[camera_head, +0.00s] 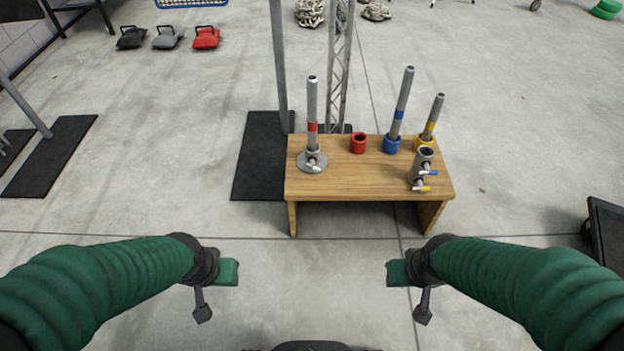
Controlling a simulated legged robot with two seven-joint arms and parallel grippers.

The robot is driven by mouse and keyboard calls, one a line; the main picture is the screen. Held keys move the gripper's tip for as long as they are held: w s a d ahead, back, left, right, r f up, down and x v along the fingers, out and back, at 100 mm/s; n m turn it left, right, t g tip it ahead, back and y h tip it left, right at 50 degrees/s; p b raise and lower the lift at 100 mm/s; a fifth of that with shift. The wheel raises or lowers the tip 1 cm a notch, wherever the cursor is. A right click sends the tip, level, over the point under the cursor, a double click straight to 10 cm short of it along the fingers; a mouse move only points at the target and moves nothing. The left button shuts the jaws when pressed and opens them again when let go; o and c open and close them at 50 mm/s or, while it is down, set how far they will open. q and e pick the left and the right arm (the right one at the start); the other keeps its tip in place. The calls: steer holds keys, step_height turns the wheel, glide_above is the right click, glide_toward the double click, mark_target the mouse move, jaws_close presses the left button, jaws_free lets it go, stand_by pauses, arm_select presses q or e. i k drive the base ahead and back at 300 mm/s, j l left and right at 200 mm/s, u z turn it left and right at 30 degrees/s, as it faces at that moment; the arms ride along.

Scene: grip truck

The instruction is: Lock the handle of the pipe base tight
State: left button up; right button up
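The pipe base (318,166) is a round grey metal flange on the left end of the wooden bench. A grey pipe (312,100) with a red band stands upright in it. A small pale handle (313,166) shows at the front of its collar; how tight it is cannot be seen. My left gripper (228,272) and my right gripper (398,273) are in front of the bench, well apart from the base and touching nothing visible. Each shows a green pad pointing inward; finger spacing cannot be made out.
The wooden bench (335,184) also holds a red cup (358,143), a blue cup (391,144) and a yellow cup (424,143). Tilted pipes stand in the blue and yellow ones. A grey clamp (424,160) with blue and yellow handles is at right. A metal post (279,65) rises behind.

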mark_target(311, 165)
steer(key=k+z, duration=0.1)
steer(key=z, duration=0.3)
steer(key=k+z, duration=0.1)
steer(key=z, duration=0.25)
steer(key=k+l+z, duration=0.1)
steer(key=z, duration=0.3)
steer(key=k+l+z, duration=0.1)
steer(key=z, duration=0.3)
steer(key=i+j+z, duration=0.1)
steer(key=j+z, duration=0.3)
steer(key=j, duration=1.1)
steer(key=k+j+z, duration=0.1)
steer(key=j+z, duration=0.3)
steer(key=j, duration=1.7)
steer(key=k+j, duration=0.15)
steer(key=j, duration=0.5)
